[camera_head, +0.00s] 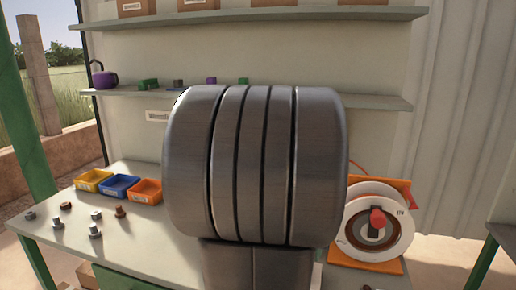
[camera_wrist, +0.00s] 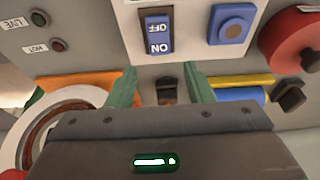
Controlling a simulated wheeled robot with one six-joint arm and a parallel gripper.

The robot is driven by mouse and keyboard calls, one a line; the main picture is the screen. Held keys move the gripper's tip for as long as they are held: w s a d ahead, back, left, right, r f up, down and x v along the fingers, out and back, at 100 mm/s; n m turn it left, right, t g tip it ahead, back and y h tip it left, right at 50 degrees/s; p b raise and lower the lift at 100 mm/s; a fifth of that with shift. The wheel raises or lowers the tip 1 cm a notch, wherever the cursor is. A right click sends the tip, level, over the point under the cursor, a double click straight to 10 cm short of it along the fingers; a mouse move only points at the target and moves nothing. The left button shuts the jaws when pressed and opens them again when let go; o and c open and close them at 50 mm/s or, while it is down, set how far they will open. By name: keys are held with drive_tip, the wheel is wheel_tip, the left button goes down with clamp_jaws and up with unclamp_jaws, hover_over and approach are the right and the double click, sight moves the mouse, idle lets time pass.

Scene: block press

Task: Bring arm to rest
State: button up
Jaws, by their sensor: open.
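My gripper (camera_wrist: 162,82) shows in the wrist view. Its two green fingers stand apart, with nothing held between them. A small black and orange part (camera_wrist: 167,90) shows in the gap, beyond the fingertips; I cannot tell what it is. A grey panel with a blue OFF/ON rocker switch (camera_wrist: 158,34) lies beyond the fingers, and no contact with it shows. In the head view a large dark grey ribbed part of my arm fills the middle and hides the bench behind it. My gripper does not show there.
The panel carries a blue square button (camera_wrist: 232,23), a red round part (camera_wrist: 292,42) and LIVE and HOT lamps. In the head view, small bins (camera_head: 119,187) and loose bolts (camera_head: 95,231) lie on the bench (camera_head: 150,248) at left. A cable reel (camera_head: 352,242) stands at right. Shelves (camera_head: 390,103) run behind.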

drive_tip(key=x, duration=0.4)
drive_tip(key=shift+f, duration=0.35)
drive_tip(key=shift+w, duration=0.15)
